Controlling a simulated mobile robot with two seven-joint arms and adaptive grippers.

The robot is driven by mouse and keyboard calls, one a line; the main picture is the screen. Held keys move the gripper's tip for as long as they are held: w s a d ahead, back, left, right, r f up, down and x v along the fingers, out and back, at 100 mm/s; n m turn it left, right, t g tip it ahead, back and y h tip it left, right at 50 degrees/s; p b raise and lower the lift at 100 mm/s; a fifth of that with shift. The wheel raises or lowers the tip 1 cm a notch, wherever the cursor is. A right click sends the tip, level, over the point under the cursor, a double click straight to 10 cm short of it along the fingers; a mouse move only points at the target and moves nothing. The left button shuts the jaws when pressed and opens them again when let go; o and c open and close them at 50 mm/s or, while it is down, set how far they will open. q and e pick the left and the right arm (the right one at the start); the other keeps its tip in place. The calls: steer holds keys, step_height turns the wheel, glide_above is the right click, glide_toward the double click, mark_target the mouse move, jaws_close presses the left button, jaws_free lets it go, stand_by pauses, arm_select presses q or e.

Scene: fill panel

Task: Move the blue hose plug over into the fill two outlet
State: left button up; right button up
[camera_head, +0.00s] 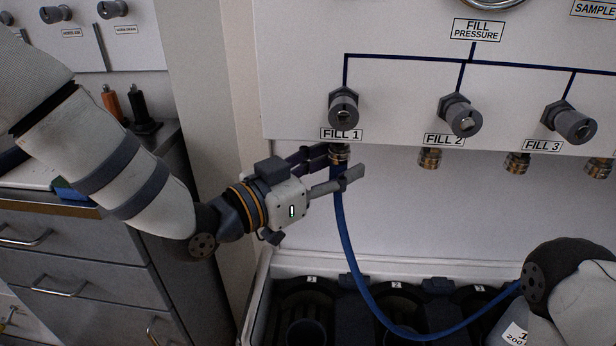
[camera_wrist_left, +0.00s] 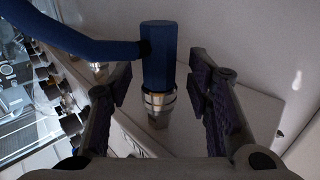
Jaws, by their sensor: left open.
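The blue hose (camera_head: 347,240) hangs from the brass outlet under the FILL 1 label (camera_head: 341,134) and curves down to the right. Its blue plug (camera_wrist_left: 158,55) shows in the left wrist view, with a metal fitting (camera_wrist_left: 158,102) at its end. My left gripper (camera_head: 340,170) is open, with its fingers on either side of the plug and a gap showing in the left wrist view (camera_wrist_left: 165,92). The fill two outlet (camera_head: 430,159) is a bare brass fitting below the FILL 2 label (camera_head: 444,140). My right gripper is out of view; part of my right arm shows at the lower right.
The FILL 3 outlet (camera_head: 517,163) and another brass outlet (camera_head: 599,167) are farther right. Valve knobs (camera_head: 464,116) stick out above the outlets. A bin with dark numbered containers (camera_head: 305,300) lies below. Grey drawers (camera_head: 70,260) stand at the left.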

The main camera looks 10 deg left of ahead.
arm_select(q)
steer(key=shift+w+d, duration=0.2)
steer(key=shift+d, duration=0.05)
steer(key=shift+c, duration=0.2)
jaws_close()
steer(key=shift+o, duration=0.2)
jaws_free()
